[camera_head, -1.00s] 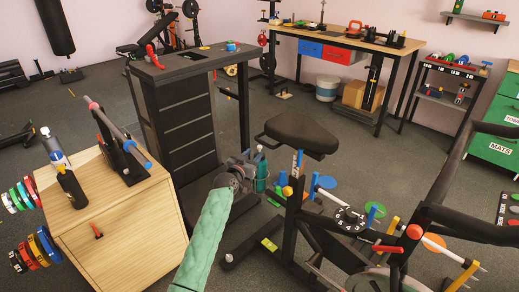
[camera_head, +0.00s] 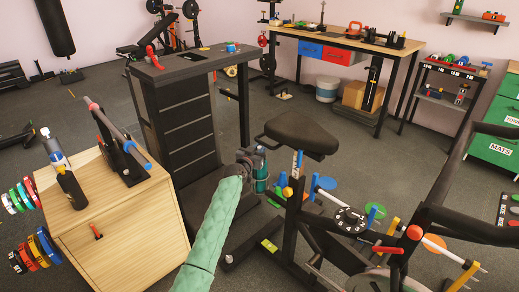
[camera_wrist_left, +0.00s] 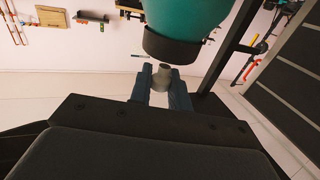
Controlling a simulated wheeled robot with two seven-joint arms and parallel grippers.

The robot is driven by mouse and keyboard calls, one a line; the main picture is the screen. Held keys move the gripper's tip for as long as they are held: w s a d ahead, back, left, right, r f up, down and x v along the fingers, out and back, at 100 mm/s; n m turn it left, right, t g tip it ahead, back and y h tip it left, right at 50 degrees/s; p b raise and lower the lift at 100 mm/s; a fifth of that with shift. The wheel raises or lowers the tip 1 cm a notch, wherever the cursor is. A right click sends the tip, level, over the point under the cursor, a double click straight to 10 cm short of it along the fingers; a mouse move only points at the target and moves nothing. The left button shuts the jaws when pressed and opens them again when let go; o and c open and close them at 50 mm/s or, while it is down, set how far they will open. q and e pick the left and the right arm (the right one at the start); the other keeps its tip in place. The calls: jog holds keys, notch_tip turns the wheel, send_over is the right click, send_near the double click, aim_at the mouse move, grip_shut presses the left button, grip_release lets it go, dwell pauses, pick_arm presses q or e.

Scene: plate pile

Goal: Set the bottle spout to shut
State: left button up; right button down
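The bottle (camera_head: 261,178) is teal with a dark collar and stands beyond the exercise bike seat, near the dark cabinet. In the left wrist view its teal body (camera_wrist_left: 186,14) fills the top, with a black collar (camera_wrist_left: 172,48) and a small grey spout (camera_wrist_left: 161,78). My left gripper (camera_head: 250,157), on a green-sleeved arm, is at the bottle's top. In the left wrist view my left gripper (camera_wrist_left: 160,90) has its fingers apart, one on each side of the spout; I cannot tell if they touch it. My right gripper is not in view.
The exercise bike seat (camera_head: 302,136) and frame stand close to the right of my gripper. A dark slatted cabinet (camera_head: 186,125) is behind left, and a wooden box (camera_head: 120,220) with a bottle and weight plates is at the left. Open floor lies behind the bike.

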pick_arm(q)
jog(key=shift+f, duration=0.15)
grip_shut()
jog(key=shift+f+b, duration=0.75)
jog(key=shift+b, duration=0.1)
jog(key=shift+s, duration=0.1)
jog(key=o, duration=0.8)
grip_release()
jog(key=v, duration=0.7)
jog(key=shift+s+a, duration=0.15)
jog(key=shift+s, duration=0.15)
